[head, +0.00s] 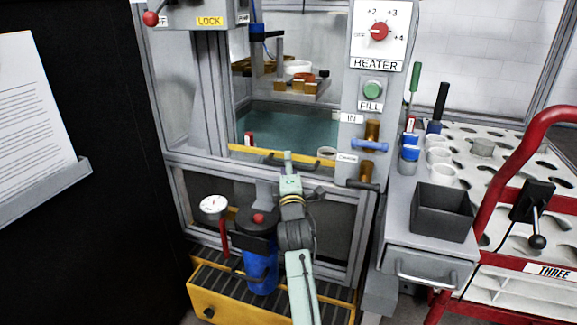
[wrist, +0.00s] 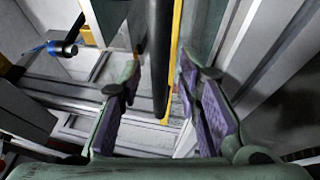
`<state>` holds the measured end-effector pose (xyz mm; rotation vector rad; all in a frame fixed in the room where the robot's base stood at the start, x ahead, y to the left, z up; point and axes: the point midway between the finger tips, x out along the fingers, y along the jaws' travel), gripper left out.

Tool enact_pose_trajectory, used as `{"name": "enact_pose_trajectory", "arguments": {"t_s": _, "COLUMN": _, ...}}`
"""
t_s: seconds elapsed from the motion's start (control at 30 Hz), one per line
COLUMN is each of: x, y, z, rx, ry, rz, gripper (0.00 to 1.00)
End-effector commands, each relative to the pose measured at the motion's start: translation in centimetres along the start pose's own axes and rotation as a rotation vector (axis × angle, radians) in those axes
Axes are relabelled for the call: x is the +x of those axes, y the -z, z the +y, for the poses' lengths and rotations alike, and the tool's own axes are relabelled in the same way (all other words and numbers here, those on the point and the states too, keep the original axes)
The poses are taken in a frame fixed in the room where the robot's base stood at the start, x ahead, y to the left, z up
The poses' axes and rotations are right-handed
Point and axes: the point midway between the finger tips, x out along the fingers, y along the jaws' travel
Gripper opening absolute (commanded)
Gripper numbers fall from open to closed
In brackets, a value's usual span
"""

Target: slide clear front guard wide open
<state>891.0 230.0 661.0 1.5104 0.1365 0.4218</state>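The clear front guard is hard to see as a pane. Its yellow edge strip (head: 262,153) lies low across the machine's front opening, just above the grey cross rail. A dark bar handle (head: 306,165) sits along that strip. My gripper (head: 288,160) is at the middle of the handle. In the wrist view my gripper (wrist: 160,75) is open, with purple-padded fingers apart. The dark handle (wrist: 161,45) and yellow strip (wrist: 175,45) run between the fingers. A gap shows on both sides, and I see no clear contact.
Behind the opening are a teal bath (head: 290,122) and a hanging tray (head: 297,88). A blue filter housing (head: 260,270) and gauge (head: 213,206) stand below left of my arm. A grey drawer unit (head: 425,268) and red-framed cart (head: 488,215) stand at right.

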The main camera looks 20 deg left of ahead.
Motion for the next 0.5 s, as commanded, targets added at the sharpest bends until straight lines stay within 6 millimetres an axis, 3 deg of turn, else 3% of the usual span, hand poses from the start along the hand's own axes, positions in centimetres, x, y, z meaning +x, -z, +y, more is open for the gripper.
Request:
{"name": "enact_pose_trajectory", "arguments": {"t_s": 0.23, "x": 0.3, "y": -0.1, "z": 1.7, "rx": -0.002, "ry": -0.004, "rz": 0.0, "gripper": 0.31}}
{"name": "enact_pose_trajectory", "arguments": {"t_s": 0.5, "x": 1.2, "y": -0.5, "z": 7.0, "rx": -0.002, "ry": -0.008, "rz": 0.0, "gripper": 0.31}}
